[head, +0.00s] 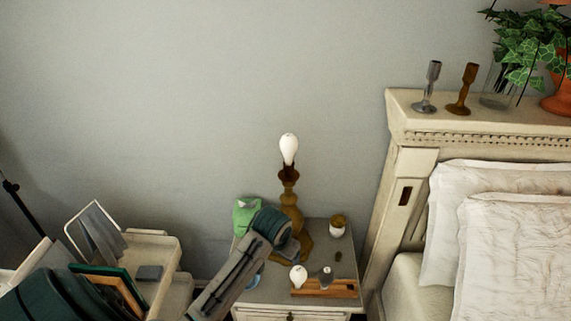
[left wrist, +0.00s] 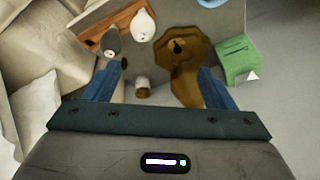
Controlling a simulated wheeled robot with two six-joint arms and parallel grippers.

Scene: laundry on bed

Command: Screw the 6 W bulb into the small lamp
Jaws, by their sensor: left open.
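The brass-coloured lamp (head: 290,198) stands upright on the nightstand, with a white bulb (head: 289,149) at its top. A second white bulb (head: 298,275) and a grey-based bulb-like object (head: 326,274) are at a wooden holder (head: 342,287) at the front. In the left wrist view, the white bulb (left wrist: 143,25), the grey object (left wrist: 112,40) and part of the lamp (left wrist: 180,58) show below. My left gripper (left wrist: 162,78) is open, with nothing seen held, above the nightstand beside the lamp. Wattage markings cannot be read.
A small white pot with a brown top (head: 337,226) stands right of the lamp. A green box (head: 244,212) stands left of it. The bed's headboard (head: 400,165) rises close on the right. A pale cart (head: 160,250) with frames stands at left. The wall above is clear.

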